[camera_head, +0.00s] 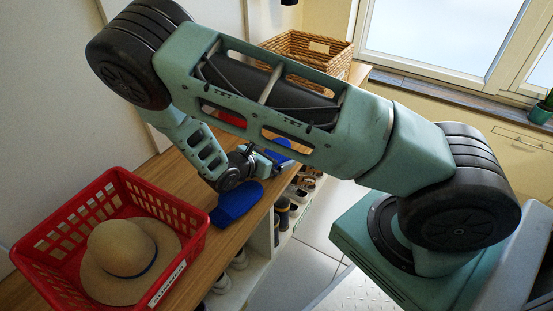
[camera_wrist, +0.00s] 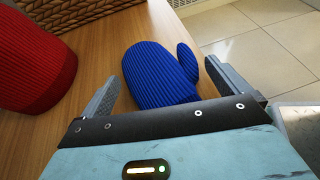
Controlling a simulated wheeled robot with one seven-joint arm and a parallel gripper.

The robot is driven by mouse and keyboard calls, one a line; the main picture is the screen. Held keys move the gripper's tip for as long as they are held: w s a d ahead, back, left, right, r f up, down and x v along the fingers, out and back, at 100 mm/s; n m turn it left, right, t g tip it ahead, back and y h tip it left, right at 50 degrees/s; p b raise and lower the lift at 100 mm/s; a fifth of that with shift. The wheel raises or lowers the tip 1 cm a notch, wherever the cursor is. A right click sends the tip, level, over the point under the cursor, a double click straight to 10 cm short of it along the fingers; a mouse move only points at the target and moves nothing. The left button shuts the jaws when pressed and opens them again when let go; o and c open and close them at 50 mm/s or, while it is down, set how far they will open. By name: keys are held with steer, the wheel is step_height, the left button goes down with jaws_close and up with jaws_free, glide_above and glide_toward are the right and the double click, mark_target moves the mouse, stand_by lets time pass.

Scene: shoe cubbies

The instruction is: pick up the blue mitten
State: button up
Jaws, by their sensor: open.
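A blue ribbed mitten (camera_wrist: 155,72) lies on the wooden bench top in the wrist view, its thumb on the right. My gripper (camera_wrist: 163,70) is open, with one finger on each side of the mitten. The mitten's near end is hidden behind the gripper body. In the head view, a blue piece of this mitten (camera_head: 279,151) shows beyond my gripper (camera_head: 273,161), partly hidden by the arm. A second flat blue item (camera_head: 237,204) lies nearer on the bench, at its right edge; I cannot tell its exact kind.
A red basket (camera_head: 190,222) holding a straw hat (camera_head: 122,249) stands on the near bench. A red knitted item (camera_wrist: 32,62) lies left of the mitten, before a wicker basket (camera_wrist: 80,10). Shoes (camera_head: 283,212) fill cubbies below. Tiled floor (camera_wrist: 245,33) lies beyond the bench edge.

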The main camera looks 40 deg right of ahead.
steer(key=shift+d+f, duration=0.1)
steer(key=shift+d, duration=0.15)
steer(key=c, duration=0.8)
steer(key=shift+c, duration=0.2)
